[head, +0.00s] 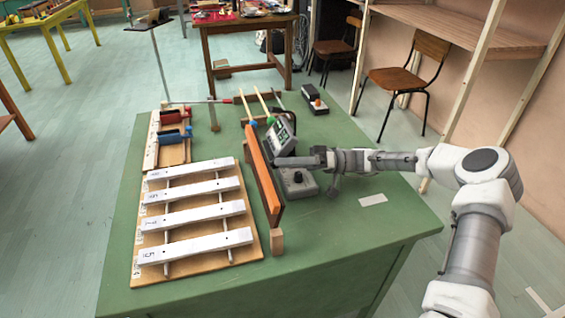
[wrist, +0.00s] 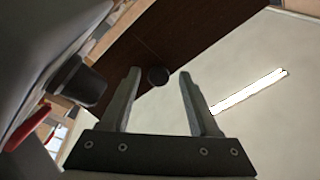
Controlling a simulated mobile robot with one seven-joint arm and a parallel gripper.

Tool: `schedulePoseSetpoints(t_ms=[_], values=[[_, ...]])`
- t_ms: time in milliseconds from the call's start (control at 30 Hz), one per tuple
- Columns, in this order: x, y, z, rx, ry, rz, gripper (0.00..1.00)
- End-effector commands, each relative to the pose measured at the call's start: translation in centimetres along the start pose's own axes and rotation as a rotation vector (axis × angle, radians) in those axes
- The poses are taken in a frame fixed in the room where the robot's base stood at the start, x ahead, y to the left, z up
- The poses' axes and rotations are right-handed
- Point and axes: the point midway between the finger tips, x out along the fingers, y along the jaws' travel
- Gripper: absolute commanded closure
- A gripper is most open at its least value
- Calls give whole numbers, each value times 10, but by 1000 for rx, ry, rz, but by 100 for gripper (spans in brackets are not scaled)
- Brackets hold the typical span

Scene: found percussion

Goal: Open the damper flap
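The damper flap appears to be the long orange-brown board (head: 263,175), standing on edge, leaning slightly, along the right side of the white bars. In the wrist view its dark brown face (wrist: 135,55) crosses the upper middle. A round black knob (wrist: 158,77) on that face shows between my fingertips. My gripper (head: 284,161) reaches in from the right, close to the board's right face. In the wrist view the gripper (wrist: 160,74) has its fingers apart, with nothing seen clamped. I cannot tell whether the knob lies within the fingers or just beyond them.
A grey device with a screen (head: 281,136) and a grey base with a black knob (head: 299,184) stand close to my gripper. White bars (head: 193,217) lie on a wooden frame at left. A wood block (head: 277,242) stands at the board's near end. The green table (head: 345,240) is mostly clear at front right.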

Motion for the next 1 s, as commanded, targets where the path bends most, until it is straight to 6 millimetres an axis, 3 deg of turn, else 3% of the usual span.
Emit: schedulePoseSetpoints(t_ms=[233, 433, 800, 1000], values=[[1, -5, -5, -1, -1, 1, 38], [8, -31, -31, -4, 0, 1, 38], [-49, -100, -42, -1, 1, 4, 38], [-68, -124, -45, -1, 1, 1, 38]])
